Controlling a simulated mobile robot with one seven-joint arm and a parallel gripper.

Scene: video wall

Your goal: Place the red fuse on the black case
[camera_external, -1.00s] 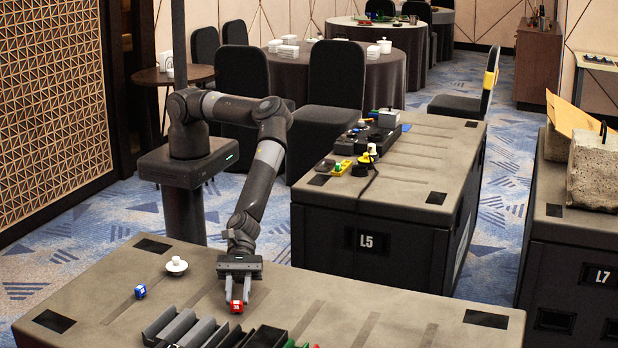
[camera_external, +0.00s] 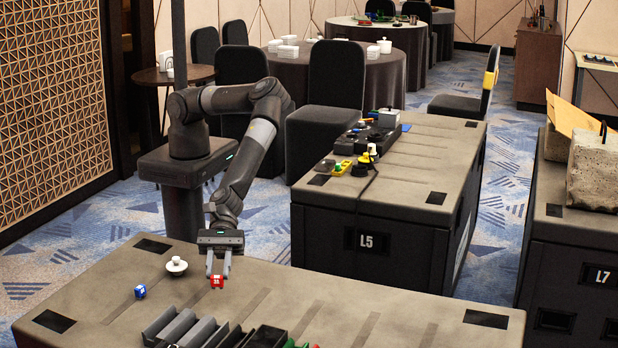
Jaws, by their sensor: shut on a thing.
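The red fuse (camera_external: 217,282) is a small red block with white marks. My gripper (camera_external: 218,273) points down with one finger on each side of it and is shut on it. The fuse is above the near case top (camera_external: 330,300); the height of the gap cannot be told. A large case with black sides, labelled L5 (camera_external: 320,240), stands behind to the right, with a grey-brown top. Which case is the task's black case cannot be told from the picture.
Black and grey trays (camera_external: 200,332) lie at the front edge. Several small parts (camera_external: 358,160) lie on the L5 case. The near top is clear to the right.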

